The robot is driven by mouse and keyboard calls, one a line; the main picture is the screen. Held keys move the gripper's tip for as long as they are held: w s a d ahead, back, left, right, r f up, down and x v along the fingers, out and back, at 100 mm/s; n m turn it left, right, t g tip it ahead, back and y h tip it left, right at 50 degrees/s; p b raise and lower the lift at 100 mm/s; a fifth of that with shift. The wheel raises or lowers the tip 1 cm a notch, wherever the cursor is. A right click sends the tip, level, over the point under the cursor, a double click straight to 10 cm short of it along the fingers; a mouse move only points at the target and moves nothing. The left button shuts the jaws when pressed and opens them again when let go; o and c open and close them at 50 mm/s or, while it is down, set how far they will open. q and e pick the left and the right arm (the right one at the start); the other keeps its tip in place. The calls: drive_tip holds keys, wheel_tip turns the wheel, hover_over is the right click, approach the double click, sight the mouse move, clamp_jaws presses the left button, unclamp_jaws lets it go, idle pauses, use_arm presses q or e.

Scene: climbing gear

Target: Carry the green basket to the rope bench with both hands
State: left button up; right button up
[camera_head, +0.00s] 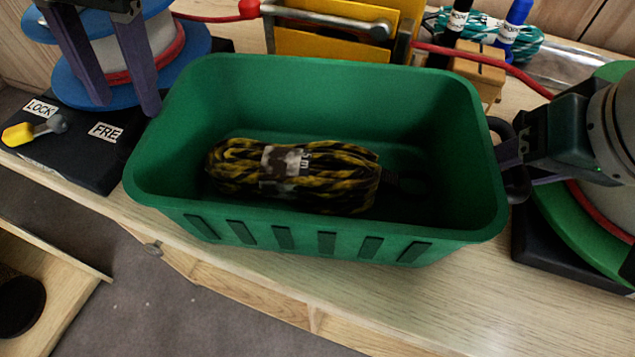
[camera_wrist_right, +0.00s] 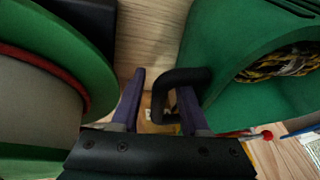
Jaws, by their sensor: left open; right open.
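The green basket (camera_head: 330,240) sits on a light wooden bench top (camera_head: 430,290), with a yellow-and-black rope bundle (camera_head: 325,178) inside it. Its black right handle (camera_head: 517,185) shows in the head view and in the right wrist view (camera_wrist_right: 176,78). My right gripper (camera_wrist_right: 160,84) is open, with its purple fingers on either side of the handle; whether they touch it I cannot tell. My left gripper (camera_head: 124,108) is open and empty, left of the basket's back left corner and in front of a blue spool. No left handle can be seen.
A blue spool (camera_head: 190,45) and a black block with LOCK and FRE labels (camera_head: 75,150) stand left. A green spool (camera_head: 565,235) stands close on the right. Yellow plates (camera_head: 345,42), a red rope and markers (camera_head: 515,25) are behind. Grey floor (camera_head: 180,310) lies in front.

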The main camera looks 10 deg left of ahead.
drive_tip(key=v, duration=1.1)
drive_tip(key=shift+r, duration=0.4)
drive_tip(key=shift+s, duration=0.15)
